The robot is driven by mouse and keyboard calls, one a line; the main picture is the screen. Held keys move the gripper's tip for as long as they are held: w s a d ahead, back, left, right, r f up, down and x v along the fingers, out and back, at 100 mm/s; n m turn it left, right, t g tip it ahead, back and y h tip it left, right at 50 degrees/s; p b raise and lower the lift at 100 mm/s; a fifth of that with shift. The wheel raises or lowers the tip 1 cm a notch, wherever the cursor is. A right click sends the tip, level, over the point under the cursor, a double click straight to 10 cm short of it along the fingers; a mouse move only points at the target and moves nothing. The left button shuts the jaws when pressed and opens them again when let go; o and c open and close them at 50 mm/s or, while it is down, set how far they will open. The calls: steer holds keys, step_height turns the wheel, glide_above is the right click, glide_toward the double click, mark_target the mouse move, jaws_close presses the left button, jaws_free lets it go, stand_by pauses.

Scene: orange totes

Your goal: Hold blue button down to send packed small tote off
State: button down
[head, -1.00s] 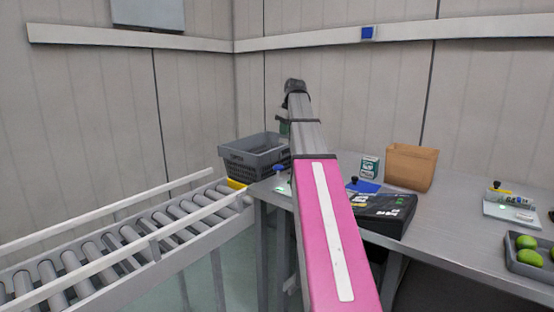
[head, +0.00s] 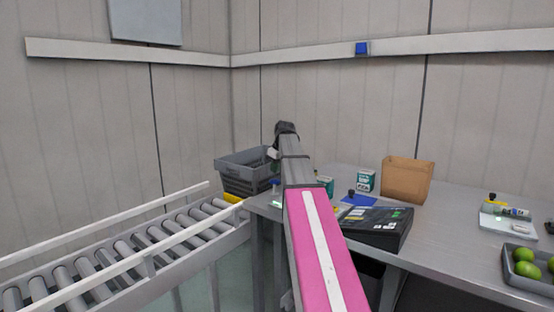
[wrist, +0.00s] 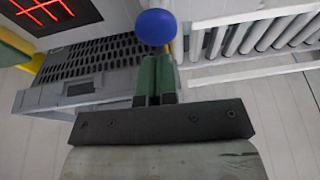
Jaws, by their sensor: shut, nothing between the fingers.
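The blue button (wrist: 156,27) shows as a round blue knob at the top middle of the wrist view. In the head view it is a small blue spot (head: 275,183) at the table's left end, partly hidden near my arm. My gripper (wrist: 154,62) is shut and empty, its green fingers together and pointing at the knob. The tips appear very near it; I cannot tell whether they touch. The small grey tote (head: 233,168) stands at the conveyor's far end, and its slotted wall (wrist: 95,62) fills the left of the wrist view. Its contents are not clear.
The roller conveyor (head: 128,247) runs along the left with white side rails. On the metal table (head: 455,222) are a black box (head: 385,235), a paper bag (head: 407,180), small cartons (head: 365,181) and a tray of green fruit (head: 526,268). A lit red grid (wrist: 45,8) shows in the wrist view.

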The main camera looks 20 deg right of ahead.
mark_target(275, 186)
steer(key=shift+f, duration=1.3)
